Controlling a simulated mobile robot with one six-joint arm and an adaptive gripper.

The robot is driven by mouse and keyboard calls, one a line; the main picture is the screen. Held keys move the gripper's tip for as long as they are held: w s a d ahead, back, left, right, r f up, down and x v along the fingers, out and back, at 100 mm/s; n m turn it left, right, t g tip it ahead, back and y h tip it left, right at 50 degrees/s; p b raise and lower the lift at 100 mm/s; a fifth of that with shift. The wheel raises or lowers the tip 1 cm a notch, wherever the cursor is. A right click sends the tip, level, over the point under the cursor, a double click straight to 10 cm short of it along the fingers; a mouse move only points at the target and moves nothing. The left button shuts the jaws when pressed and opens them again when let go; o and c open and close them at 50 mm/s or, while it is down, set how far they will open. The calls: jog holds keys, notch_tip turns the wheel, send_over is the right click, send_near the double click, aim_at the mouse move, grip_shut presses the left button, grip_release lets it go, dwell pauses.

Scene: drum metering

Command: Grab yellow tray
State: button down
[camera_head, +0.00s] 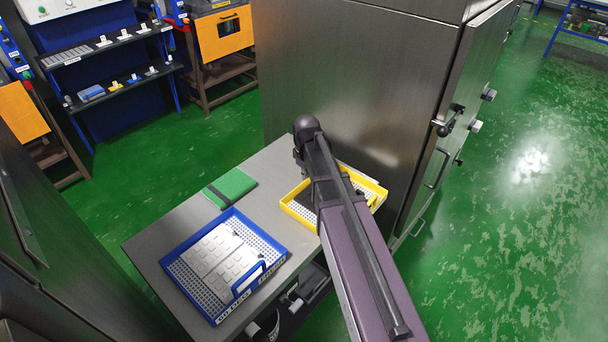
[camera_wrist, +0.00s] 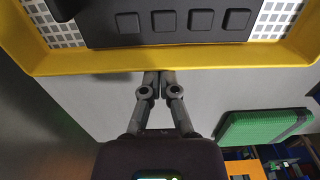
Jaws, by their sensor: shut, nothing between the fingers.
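The yellow tray (camera_head: 300,217) sits on the grey table against the metal cabinet, partly hidden by my arm. In the wrist view its yellow wall (camera_wrist: 90,63) runs across the top. A dark plate with raised square pads (camera_wrist: 175,38) lies in it on a white perforated floor. My gripper (camera_wrist: 159,76) is shut and empty, its fingertips at the outer edge of the tray wall. I cannot tell whether they touch it. In the head view my gripper is hidden behind my arm.
A blue tray (camera_head: 180,270) holding light panels stands at the table's front left. The tall metal cabinet (camera_head: 355,85) rises directly behind the yellow tray.

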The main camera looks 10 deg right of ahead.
aim_at(297, 178)
jog(key=shift+w+a, duration=0.3)
jog(key=shift+w, duration=0.15)
jog(key=w+a, duration=0.1)
jog(key=w, duration=0.1)
jog(key=shift+w+a, duration=0.3)
jog(key=shift+a, duration=0.1)
jog(key=shift+s+r+p, duration=0.15)
jog(key=shift+r+p, duration=0.75)
jog(key=shift+r, duration=0.05)
notch_tip(297, 178, up, 8)
jog(key=p, duration=0.8)
jog(key=c, duration=1.2)
grip_release()
jog(key=shift+s, duration=0.1)
jog(key=s+d+m, duration=0.1)
jog(key=s+m, duration=0.6)
jog(key=s, duration=1)
jog(key=shift+s+d, duration=0.35)
jog(key=shift+s, duration=0.05)
